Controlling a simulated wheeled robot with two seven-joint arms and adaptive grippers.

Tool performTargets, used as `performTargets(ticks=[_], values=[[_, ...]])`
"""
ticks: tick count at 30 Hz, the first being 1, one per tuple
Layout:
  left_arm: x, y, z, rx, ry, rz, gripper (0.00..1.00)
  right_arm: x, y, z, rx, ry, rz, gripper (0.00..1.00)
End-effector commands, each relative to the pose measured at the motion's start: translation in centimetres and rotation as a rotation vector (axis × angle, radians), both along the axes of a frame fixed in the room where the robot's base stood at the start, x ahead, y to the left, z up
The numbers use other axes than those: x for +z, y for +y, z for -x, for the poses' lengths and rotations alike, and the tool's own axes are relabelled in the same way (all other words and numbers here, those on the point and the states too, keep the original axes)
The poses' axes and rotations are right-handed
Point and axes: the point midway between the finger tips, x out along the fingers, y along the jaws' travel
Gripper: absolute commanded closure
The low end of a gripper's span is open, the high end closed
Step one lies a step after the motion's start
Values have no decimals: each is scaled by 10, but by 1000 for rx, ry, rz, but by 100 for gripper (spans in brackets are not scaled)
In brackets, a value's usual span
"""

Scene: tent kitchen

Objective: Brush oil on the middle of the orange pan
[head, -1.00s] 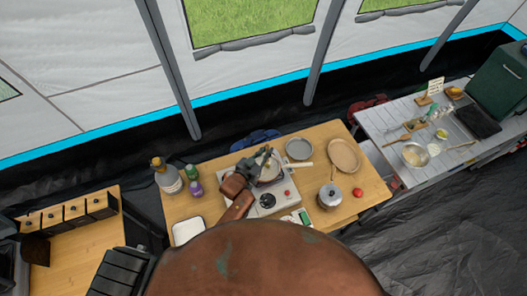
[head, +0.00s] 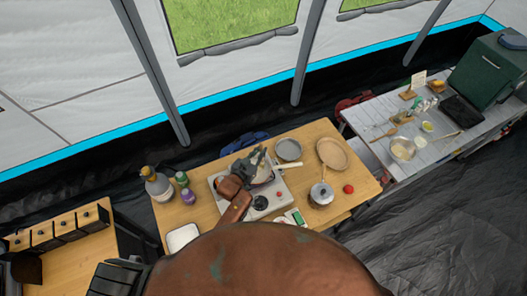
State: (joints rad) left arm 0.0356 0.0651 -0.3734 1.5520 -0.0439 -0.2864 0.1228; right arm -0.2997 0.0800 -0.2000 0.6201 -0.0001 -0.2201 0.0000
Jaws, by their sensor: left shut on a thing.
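My left gripper (head: 254,161), dark grey on a brown arm, is over the back of the white stove (head: 280,198) on the wooden table. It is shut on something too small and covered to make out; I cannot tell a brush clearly. A pan (head: 267,180) sits on the stove under the gripper, mostly hidden, with a pale handle pointing right. Its colour is unclear. A tan-orange, pan-like round dish (head: 333,153) lies further right on the table, apart from the gripper. My right gripper is not in view.
A grey pan (head: 288,150) lies behind the stove. A lidded pot (head: 321,194) and red tomato (head: 348,189) stand right of it. A large bottle (head: 157,185) and small jars (head: 187,196) stand left. A white tray (head: 183,237) lies at the front left.

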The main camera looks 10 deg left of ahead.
Motion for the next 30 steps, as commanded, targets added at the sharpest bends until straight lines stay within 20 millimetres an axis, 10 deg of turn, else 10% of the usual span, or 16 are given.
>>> performTargets(ticks=[30], values=[[-1, 66, 15, -1, 0, -3, 100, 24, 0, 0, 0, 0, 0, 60]])
